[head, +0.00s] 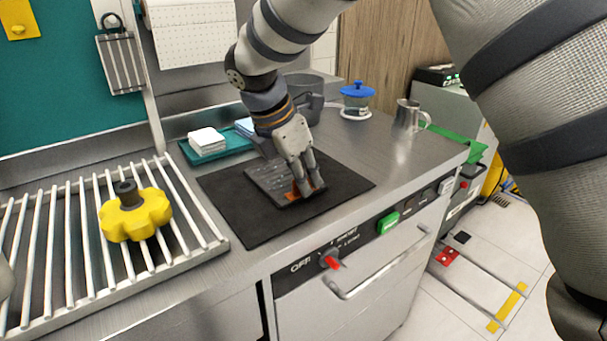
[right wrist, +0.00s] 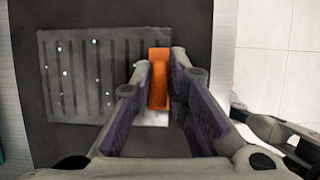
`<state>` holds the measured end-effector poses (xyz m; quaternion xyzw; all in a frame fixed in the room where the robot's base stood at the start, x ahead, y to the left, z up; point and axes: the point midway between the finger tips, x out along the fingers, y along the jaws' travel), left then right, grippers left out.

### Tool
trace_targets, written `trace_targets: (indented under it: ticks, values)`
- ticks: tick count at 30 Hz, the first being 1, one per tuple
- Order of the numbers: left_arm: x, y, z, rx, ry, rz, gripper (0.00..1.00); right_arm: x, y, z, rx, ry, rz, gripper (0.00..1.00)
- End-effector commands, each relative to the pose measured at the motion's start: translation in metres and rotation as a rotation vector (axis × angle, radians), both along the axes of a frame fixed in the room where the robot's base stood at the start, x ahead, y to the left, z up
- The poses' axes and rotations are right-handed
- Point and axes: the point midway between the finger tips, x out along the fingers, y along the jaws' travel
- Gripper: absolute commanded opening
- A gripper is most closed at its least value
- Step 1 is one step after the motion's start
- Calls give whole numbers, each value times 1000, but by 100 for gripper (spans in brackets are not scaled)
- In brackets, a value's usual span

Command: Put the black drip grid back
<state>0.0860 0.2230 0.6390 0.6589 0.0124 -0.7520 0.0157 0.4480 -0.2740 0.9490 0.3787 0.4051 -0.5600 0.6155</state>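The black drip grid (head: 270,182) is a dark slotted plate with an orange tab at one end. It lies over the black mat (head: 235,215), and I cannot tell whether it touches it. The right wrist view shows its slots, several pale droplets (right wrist: 85,75) and the orange tab (right wrist: 158,80). My right gripper (head: 307,188) points down at the tab end. In the right wrist view its fingertips (right wrist: 160,62) sit against both sides of the orange tab, shut on it. The fingers partly hide the tab in the head view.
A barred rack (head: 75,255) with a yellow knob (head: 135,212) is at left. A teal tray (head: 222,151) with white cloths (head: 207,140), a blue-lidded pot (head: 356,97) and a metal jug (head: 407,116) stand behind. The front panel has a red-tipped knob (head: 331,260).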

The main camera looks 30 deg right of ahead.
Motion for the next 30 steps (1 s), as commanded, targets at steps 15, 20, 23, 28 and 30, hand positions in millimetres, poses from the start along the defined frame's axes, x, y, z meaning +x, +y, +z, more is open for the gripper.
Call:
trace_targets:
  ticks: [15, 20, 23, 28, 30]
  values:
    - [0, 0, 0, 0, 0, 0, 40, 0, 12, 32, 0, -5, 0, 30]
    - [-1, 0, -1, 0, 5, 0, 40, -2, 29, 73, 0, -4, -1, 30]
    - [-2, 0, -2, 0, 9, 0, 40, -3, 38, 93, 0, -1, -1, 30]
    - [-4, 0, -3, 0, 13, 0, 40, -4, 45, 111, 1, 2, -1, 30]
    - [-4, 0, -3, 0, 13, 0, 40, -5, 46, 114, 1, 3, -1, 30]
